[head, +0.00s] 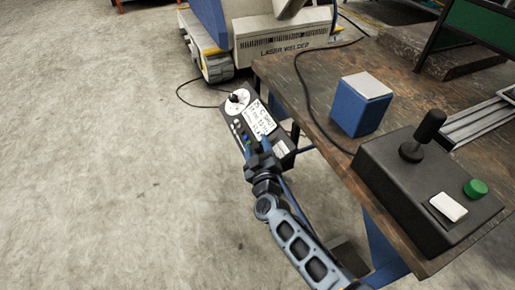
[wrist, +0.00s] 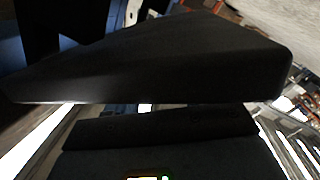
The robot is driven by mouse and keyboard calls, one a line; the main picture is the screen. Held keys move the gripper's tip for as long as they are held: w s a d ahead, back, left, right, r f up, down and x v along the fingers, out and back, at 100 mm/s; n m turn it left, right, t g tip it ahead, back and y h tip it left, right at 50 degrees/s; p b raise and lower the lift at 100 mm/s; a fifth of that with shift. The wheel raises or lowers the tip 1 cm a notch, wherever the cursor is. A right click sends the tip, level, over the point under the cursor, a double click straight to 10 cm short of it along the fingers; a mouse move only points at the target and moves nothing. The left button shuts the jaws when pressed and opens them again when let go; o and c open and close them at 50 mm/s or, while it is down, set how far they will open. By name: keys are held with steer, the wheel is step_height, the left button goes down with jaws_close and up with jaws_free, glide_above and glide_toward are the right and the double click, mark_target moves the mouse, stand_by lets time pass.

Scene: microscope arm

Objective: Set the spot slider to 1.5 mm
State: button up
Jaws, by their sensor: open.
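The control panel (head: 281,147) is a dark box with a white lettered label (head: 262,120) and a round white dial with a black knob (head: 238,97) at its far end. Small coloured buttons (head: 243,138) line its left side. I cannot make out which part is the spot slider, or its setting. My gripper (head: 257,148) is open at the panel's near end in the head view and hides part of it. Whether it touches the panel is unclear. The wrist view shows large dark shapes close up and a small lit display at the bottom edge.
A wooden workbench (head: 300,88) on the right carries a blue box with a pale top (head: 360,105) and a black joystick box (head: 430,190) with a green button. The laser welder (head: 285,45) stands behind. A cable runs across the bench. The concrete floor at left is clear.

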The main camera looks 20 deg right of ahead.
steer(key=shift+w, duration=0.1)
jaws_close()
stand_by(0.5)
